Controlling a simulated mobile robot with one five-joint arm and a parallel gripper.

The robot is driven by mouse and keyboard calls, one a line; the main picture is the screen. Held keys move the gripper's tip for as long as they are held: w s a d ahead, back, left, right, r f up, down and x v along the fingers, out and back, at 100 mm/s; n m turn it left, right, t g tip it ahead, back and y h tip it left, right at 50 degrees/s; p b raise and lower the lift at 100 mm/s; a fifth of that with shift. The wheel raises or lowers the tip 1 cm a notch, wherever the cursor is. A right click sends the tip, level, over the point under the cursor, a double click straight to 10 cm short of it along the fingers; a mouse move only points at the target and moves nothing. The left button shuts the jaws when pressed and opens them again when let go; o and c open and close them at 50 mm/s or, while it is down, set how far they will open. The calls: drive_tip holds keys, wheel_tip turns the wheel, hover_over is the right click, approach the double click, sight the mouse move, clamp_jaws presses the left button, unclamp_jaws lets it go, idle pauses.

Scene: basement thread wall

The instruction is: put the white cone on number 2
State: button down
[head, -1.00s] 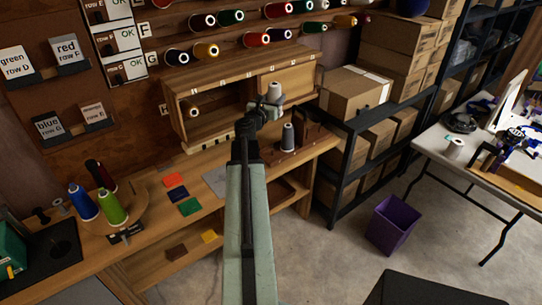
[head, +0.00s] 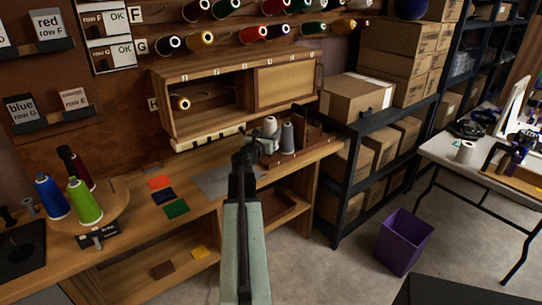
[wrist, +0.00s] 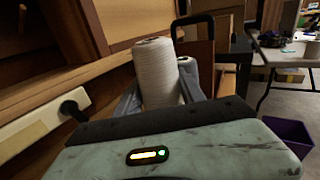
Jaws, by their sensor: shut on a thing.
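The white cone (head: 270,125) is held upright in my gripper (head: 264,139), just left of a grey cone (head: 287,138) that stands on a wooden stand at the right end of the bench. In the wrist view, the white cone (wrist: 157,72) sits between the fingers of my gripper (wrist: 160,97), which are shut on it. The grey cone (wrist: 188,78) shows partly behind it on the right. The white cone's base is hidden by my gripper.
A wooden cabinet (head: 208,108) stands left of and behind my gripper, its right part covered by a panel. A pale strip (head: 208,137) runs below it. Blue and green cones (head: 85,201) stand on the left of the bench (head: 135,215). A purple bin (head: 403,242) is on the floor.

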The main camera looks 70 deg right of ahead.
wheel_tip(320, 180, down, 5)
drive_tip(key=b, duration=0.3)
drive_tip(key=shift+b, duration=0.4)
drive_tip(key=shift+r, duration=0.15)
drive_tip(key=c, duration=0.7)
unclamp_jaws()
